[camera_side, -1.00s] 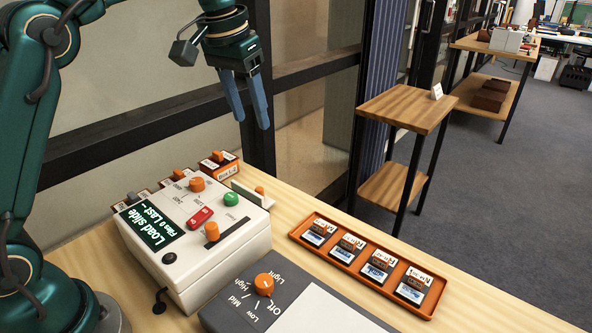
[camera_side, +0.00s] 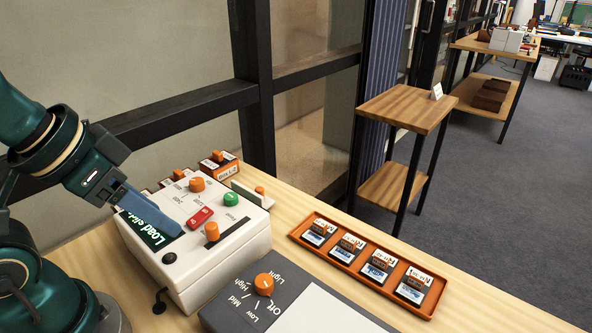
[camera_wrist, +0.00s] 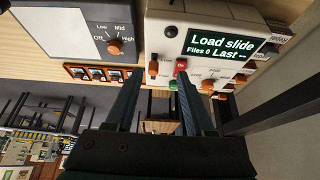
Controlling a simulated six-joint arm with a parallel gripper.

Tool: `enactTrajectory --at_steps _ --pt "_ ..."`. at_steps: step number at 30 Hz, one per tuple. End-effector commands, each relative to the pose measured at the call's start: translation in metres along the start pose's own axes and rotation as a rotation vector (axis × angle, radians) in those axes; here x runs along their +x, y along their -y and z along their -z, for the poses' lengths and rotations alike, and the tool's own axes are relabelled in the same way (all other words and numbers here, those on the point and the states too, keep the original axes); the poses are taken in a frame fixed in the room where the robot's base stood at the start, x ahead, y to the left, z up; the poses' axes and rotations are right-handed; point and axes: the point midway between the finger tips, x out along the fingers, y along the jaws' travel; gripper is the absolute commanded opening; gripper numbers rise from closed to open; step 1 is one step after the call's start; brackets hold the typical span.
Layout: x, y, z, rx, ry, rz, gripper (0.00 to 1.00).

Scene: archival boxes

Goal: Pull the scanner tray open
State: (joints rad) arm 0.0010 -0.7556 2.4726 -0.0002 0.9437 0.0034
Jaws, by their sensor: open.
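The scanner (camera_side: 200,250) is a white box with a lit screen (camera_side: 165,238), a red switch (camera_side: 200,217), a green button (camera_side: 231,199) and orange controls. On its far right side in the side view, a thin pale plate (camera_side: 246,193) with a small orange knob (camera_side: 260,190) stands out; it looks like the tray front, close to the body. My gripper (camera_side: 172,228) is in front of the screen in the side view, pointing down and right, apart from that plate. In the wrist view its fingers (camera_wrist: 158,82) are spread and empty; the scanner (camera_wrist: 170,35) lies beyond them, and I cannot make out the tray there.
An orange tray of several slides (camera_side: 338,281) lies to the right of the scanner. A grey light panel (camera_side: 235,300) with an orange dial is in front. Small labelled boxes (camera_side: 219,164) stand behind the scanner, near the dark window frame (camera_side: 255,100).

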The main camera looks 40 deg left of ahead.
Motion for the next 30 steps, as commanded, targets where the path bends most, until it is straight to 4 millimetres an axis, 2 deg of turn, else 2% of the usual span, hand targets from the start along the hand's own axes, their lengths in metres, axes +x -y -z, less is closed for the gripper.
enactTrajectory --at_steps 1,3,4,8,11,20,30 --pt "0.005 0.0 -0.004 -0.003 0.01 0.0 0.35" --pt "0.006 0.0 -0.002 -0.028 -0.003 0.0 0.09" --pt "0.006 0.0 -0.001 -0.05 -0.009 0.0 0.0" --pt "0.004 -0.001 0.003 -0.25 -0.022 -0.006 0.0" --pt "0.0 -0.002 0.013 -0.501 -0.043 -0.023 0.0" --pt "-0.003 0.001 0.054 -1.384 -0.038 -0.061 0.0" --pt "0.017 0.026 0.106 -2.451 0.0 -0.038 0.0"
